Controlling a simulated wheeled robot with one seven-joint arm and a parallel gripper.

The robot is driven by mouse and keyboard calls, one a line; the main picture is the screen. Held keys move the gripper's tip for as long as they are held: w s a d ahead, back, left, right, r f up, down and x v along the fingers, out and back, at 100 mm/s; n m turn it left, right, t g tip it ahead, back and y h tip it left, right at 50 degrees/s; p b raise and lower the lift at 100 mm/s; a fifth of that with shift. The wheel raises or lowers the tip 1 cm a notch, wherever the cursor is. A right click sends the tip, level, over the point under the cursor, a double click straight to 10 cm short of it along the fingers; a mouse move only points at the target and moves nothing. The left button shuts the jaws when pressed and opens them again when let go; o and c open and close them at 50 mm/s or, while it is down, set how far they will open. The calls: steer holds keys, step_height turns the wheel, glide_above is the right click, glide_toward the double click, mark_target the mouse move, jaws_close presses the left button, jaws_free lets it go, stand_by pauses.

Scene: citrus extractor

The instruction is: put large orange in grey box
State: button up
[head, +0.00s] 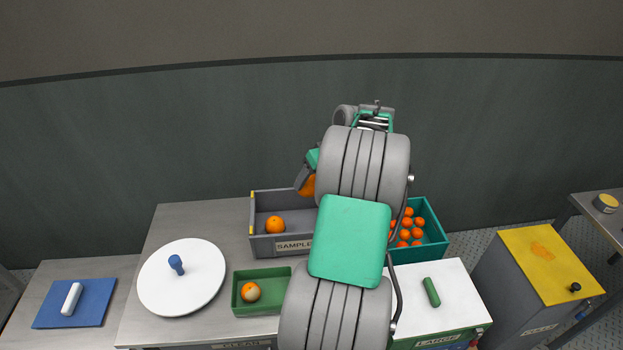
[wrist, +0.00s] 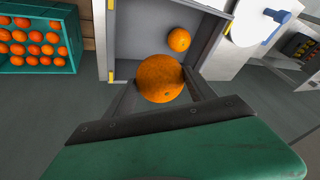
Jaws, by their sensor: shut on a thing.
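My gripper (wrist: 160,98) is shut on a large orange (wrist: 160,76), which shows between its fingers in the wrist view. In the head view the held orange (head: 308,186) is mostly hidden behind my arm, near the right part of the grey box. The grey box (head: 283,245), labelled "SAMPLE", stands at the back of the counter. Another orange (head: 275,225) lies inside it on the left; it also shows in the wrist view (wrist: 179,40). The held orange appears above the box's edge in the wrist view; its height is hard to tell.
A teal crate (head: 434,250) with several small oranges stands right of the grey box. A green tray (head: 262,306) holding one orange is in front. A white disc (head: 160,285) with a blue knob lies left. A yellow-topped cabinet (head: 530,256) stands far right.

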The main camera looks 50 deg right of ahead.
steer(key=shift+s+a+f, duration=0.1)
steer(key=shift+s+f, duration=0.05)
steer(key=shift+f, duration=0.1)
step_height(320, 180, down, 13)
steer(key=b, duration=0.9)
steer(key=shift+r, duration=0.15)
steer(key=o, duration=1.7)
steer(key=shift+c, duration=0.2)
steer(key=v, duration=0.7)
steer(key=shift+s+r+b, duration=0.25)
steer(key=shift+r+b, duration=0.05)
steer(key=shift+r, duration=0.05)
